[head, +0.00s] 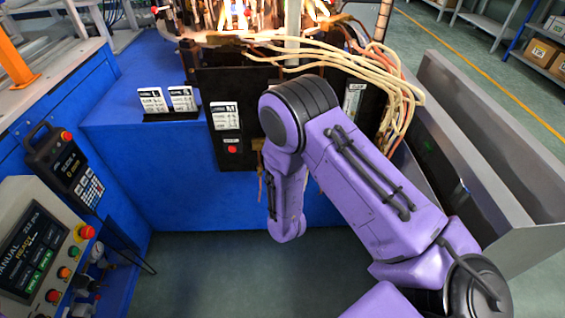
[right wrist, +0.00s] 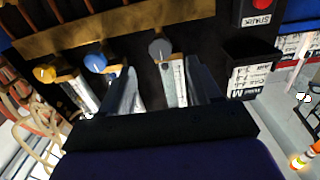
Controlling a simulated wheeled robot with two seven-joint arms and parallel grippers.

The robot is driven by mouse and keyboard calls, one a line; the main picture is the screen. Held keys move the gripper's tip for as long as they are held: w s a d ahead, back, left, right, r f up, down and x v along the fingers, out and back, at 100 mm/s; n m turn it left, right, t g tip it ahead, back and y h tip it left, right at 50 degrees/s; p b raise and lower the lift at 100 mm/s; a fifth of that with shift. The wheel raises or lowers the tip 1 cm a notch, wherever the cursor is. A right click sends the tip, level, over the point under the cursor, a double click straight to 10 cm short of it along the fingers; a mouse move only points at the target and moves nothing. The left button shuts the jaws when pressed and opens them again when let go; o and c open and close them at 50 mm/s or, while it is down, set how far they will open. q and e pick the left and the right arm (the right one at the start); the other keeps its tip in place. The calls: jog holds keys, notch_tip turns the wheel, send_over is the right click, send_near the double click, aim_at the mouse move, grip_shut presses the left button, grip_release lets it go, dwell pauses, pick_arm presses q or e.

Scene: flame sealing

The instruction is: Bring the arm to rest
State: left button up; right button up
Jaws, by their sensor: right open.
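My purple right arm (head: 375,185) reaches in from the right in the head view, bends, and its end section hangs down before the machine. Its gripper cannot be made out there. In the right wrist view my right gripper (right wrist: 158,82) is open, its two dark fingers apart. A grey knob (right wrist: 160,48) with a white tag shows beyond and between the fingers; I cannot tell whether they touch it. A blue knob (right wrist: 95,62) and a yellow knob (right wrist: 45,72) are to its left. My left gripper is out of view.
The machine's black panel (head: 225,155) is behind the arm, with pale hoses (head: 395,100) at its right. White cards (head: 167,99) stand on the blue housing. A control console (head: 40,250) and a pendant (head: 65,165) are at the left. A grey metal trough (head: 490,150) is at the right. Floor is clear in front.

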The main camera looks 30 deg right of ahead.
dwell(0.3)
jog(key=s+f+g+y, duration=0.2)
jog(key=s+f+g, duration=0.2)
jog(key=s, duration=0.6)
jog(key=s+a+f+g+y, duration=0.1)
jog(key=s+f+g, duration=0.3)
jog(key=s+f, duration=0.4)
jog(key=s+a+f+g+y, duration=0.1)
jog(key=s+f+g+y, duration=0.2)
jog(key=s, duration=1)
notch_tip(320, 180, down, 4)
jog(key=shift+a+r+g+p, duration=0.2)
jog(key=shift+g+p, duration=0.15)
jog(key=shift+g, duration=0.15)
jog(key=shift+s, duration=0.1)
